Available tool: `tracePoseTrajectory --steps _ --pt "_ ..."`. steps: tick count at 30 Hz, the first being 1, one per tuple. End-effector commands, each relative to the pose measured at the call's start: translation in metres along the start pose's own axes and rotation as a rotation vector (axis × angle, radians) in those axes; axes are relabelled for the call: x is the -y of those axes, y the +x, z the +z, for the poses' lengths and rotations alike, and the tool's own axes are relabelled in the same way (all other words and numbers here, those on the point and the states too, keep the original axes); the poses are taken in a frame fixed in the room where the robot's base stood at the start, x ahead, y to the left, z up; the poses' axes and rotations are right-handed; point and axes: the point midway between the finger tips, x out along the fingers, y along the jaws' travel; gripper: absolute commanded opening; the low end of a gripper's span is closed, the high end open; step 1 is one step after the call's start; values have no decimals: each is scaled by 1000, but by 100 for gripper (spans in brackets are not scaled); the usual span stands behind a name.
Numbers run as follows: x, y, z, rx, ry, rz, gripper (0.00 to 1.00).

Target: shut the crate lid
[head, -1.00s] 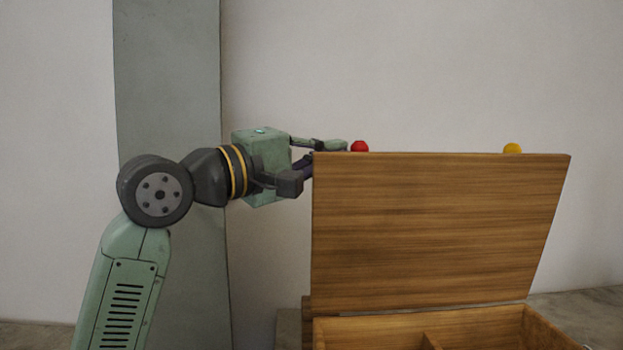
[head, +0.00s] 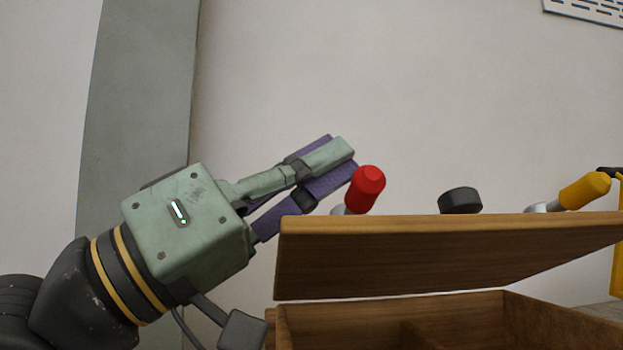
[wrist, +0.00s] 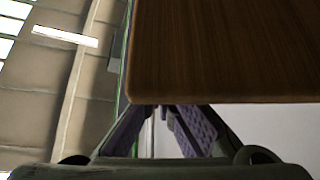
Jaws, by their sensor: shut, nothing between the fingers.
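The wooden crate lid (head: 440,258) is partly open, tilted low over the crate (head: 500,312) with a gap between them. The crate's inside shows a divider. My gripper (head: 335,168) is shut and empty, at the lid's left end on its upper, far side. In the wrist view the lid (wrist: 230,50) fills the upper right, and its edge hides the tips of my purple-padded fingers (wrist: 168,125). I cannot tell whether the fingers touch the lid.
Beyond the lid stand a red-capped handle (head: 367,188) close to my fingertips, a black round knob (head: 460,200) and a yellow-capped handle (head: 583,190). A grey column (head: 140,100) and pale wall are behind. The space above the lid is clear.

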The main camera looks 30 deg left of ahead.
Motion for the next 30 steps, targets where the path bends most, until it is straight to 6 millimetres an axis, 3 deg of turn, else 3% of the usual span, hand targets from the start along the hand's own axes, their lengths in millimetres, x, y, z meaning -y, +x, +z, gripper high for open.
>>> tracePoseTrajectory --steps 1,12,18,30 --pt "1 -10 19 5 26 22 0" --pt "-7 -47 70 3 42 28 0" --pt "-6 -57 85 3 42 27 0" --pt "-4 -62 94 7 39 25 0"
